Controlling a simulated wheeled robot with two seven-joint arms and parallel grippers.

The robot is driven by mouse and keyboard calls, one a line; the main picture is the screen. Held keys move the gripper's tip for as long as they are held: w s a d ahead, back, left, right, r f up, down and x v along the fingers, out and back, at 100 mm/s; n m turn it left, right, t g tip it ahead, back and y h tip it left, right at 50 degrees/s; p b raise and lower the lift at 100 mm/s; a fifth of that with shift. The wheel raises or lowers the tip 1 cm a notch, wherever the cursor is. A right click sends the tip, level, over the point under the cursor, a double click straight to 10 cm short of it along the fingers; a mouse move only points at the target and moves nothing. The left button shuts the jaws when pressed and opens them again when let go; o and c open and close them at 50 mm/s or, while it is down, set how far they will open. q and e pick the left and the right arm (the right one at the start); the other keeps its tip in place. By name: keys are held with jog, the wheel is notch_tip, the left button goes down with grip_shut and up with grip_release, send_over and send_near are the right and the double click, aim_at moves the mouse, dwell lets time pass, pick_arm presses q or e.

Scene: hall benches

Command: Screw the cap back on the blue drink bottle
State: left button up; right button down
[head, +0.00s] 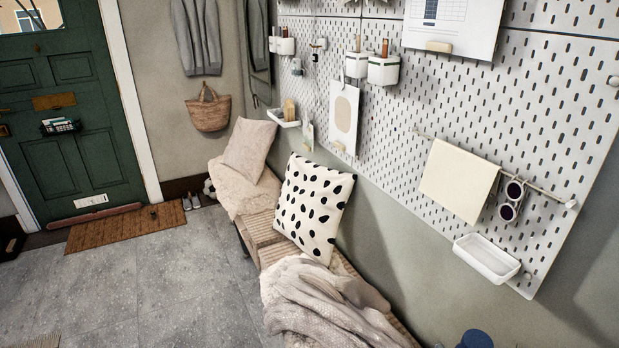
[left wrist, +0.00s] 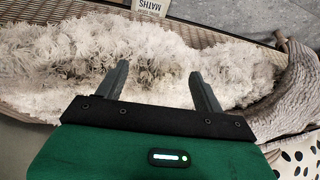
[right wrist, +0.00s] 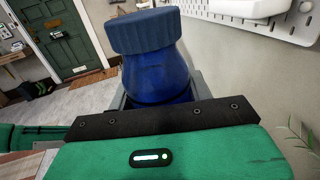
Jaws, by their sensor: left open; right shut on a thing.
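The blue drink bottle (right wrist: 155,75) stands close in front of the right wrist camera. A ribbed blue cap (right wrist: 145,31) sits on its top; I cannot tell whether it is screwed tight. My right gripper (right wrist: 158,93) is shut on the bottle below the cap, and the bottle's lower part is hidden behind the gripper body. In the head view only a blue round top (head: 475,340) shows at the bottom edge. My left gripper (left wrist: 158,68) is open and empty over a fluffy cream throw (left wrist: 60,65); it is not seen in the head view.
A woven bench (head: 262,240) runs along the wall with a spotted cushion (head: 312,207) and a knitted blanket (head: 325,305). A pegboard (head: 560,120) holds a white tray (head: 487,257), a cloth (head: 458,180) and sunglasses (head: 511,200). The tiled floor (head: 150,280) at left is mostly clear.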

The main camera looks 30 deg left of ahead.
pick_arm(q)
jog(key=s+f+n+g, duration=0.1)
jog(key=s+f, duration=0.4)
jog(key=s, duration=1)
jog(key=s+f+n+g, duration=0.1)
jog(key=s+f, duration=0.4)
jog(key=s, duration=1)
jog(key=s+f+n+g+y, duration=0.1)
jog(key=s+f, duration=0.4)
jog(key=s, duration=1.1)
jog(key=shift+d+f+g, duration=0.3)
jog(key=shift+g, duration=0.1)
jog(key=shift+w, duration=0.1)
